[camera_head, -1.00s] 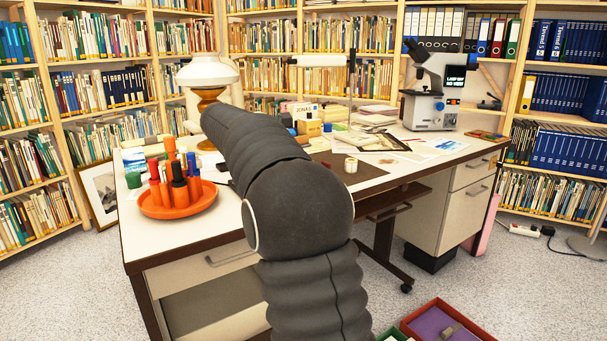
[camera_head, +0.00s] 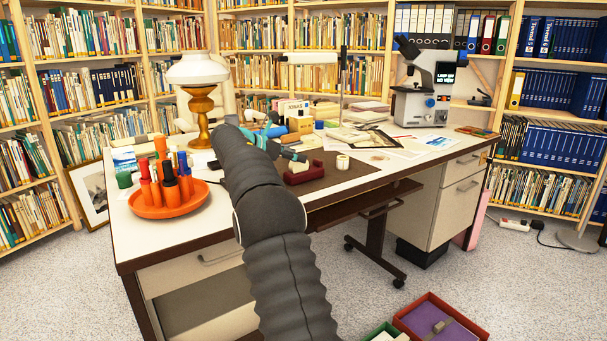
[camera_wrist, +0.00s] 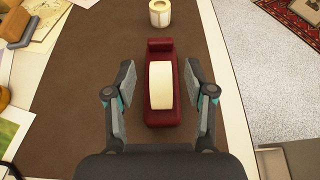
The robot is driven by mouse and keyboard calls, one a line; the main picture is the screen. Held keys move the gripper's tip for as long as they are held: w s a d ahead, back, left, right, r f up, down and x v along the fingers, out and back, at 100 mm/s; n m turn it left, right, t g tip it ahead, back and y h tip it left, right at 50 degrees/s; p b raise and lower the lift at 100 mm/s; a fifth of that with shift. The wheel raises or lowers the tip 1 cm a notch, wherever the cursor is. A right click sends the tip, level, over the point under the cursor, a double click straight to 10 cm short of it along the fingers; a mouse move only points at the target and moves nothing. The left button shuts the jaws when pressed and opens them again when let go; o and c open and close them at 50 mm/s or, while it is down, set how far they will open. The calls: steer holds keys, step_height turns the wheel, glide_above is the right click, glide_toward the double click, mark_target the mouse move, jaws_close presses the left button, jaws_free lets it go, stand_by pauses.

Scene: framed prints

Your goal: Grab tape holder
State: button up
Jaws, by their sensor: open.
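The tape holder (camera_wrist: 161,112) is dark red with a pale roll of tape in it. In the wrist view it lies on the brown desk mat (camera_wrist: 80,100), between the two fingers of my gripper (camera_wrist: 160,95). The fingers are open, one on each side, with a gap to the holder. In the head view the tape holder (camera_head: 303,173) shows on the mat, just right of my gripper (camera_head: 288,160). My dark arm reaches across the desk from the front and hides part of the desk behind it.
A loose tape roll (camera_wrist: 160,12) stands beyond the holder. An orange tray (camera_head: 170,207) with several coloured cylinders is at the left, near an oil lamp (camera_head: 202,110). A microscope (camera_head: 420,90) stands at the right back. The desk's front edge is close to the holder.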

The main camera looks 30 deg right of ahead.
mark_target(304, 168)
steer(key=x, duration=0.4)
steer(key=shift+f, duration=0.2)
steer(key=shift+a, duration=0.1)
jaws_close()
steer(key=shift+r, duration=0.1)
